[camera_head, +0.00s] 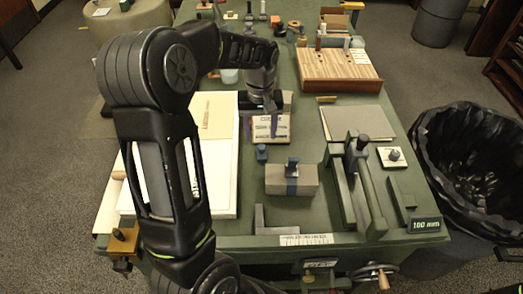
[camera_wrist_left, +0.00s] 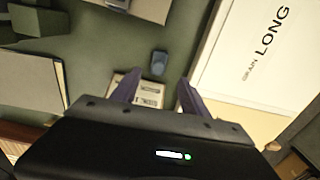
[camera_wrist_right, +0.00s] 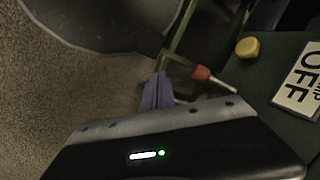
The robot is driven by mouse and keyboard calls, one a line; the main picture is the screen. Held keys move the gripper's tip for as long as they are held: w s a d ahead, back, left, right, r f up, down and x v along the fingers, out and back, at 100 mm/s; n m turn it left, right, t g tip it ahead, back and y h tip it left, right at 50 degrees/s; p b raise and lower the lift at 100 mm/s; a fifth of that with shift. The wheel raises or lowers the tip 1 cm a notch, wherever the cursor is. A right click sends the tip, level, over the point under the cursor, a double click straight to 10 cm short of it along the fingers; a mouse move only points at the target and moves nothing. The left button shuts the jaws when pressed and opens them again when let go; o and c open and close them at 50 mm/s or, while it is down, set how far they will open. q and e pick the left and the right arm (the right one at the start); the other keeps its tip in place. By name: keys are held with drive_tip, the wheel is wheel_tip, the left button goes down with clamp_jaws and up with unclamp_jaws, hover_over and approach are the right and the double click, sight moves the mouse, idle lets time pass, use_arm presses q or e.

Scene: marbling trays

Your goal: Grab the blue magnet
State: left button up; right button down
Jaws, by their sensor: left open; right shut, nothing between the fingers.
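A small dark-blue block, which looks like the blue magnet (camera_head: 261,152), stands on the green bench between the white board and a grey block. It also shows in the left wrist view (camera_wrist_left: 159,63), just beyond the fingertips and roughly centred between them. My left gripper (camera_head: 262,130) is open and empty, with purple fingers pointing down over a small printed card block (camera_wrist_left: 150,92), on the far side of the blue block. My right gripper (camera_wrist_right: 156,92) is shut and empty beside the bench; it is outside the head view.
A grey block with a blue band (camera_head: 305,180) stands right of the blue block. The white board (camera_head: 226,190) lies left. A green clamp-like fixture (camera_head: 350,190) is farther right. A bin with black liner (camera_head: 462,150) stands beside the bench. A red-tipped handle (camera_wrist_right: 203,74) is near my right fingers.

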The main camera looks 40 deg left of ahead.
sight(261, 146)
use_arm(q)
drive_tip(key=shift+f, duration=1.3)
drive_tip(key=f, duration=0.3)
drive_tip(key=f+p, duration=0.1)
drive_tip(key=f, duration=0.1)
drive_tip(key=shift+d+f, duration=0.1)
drive_tip(key=shift+d, duration=0.15)
drive_tip(key=shift+c, duration=0.3)
clamp_jaws()
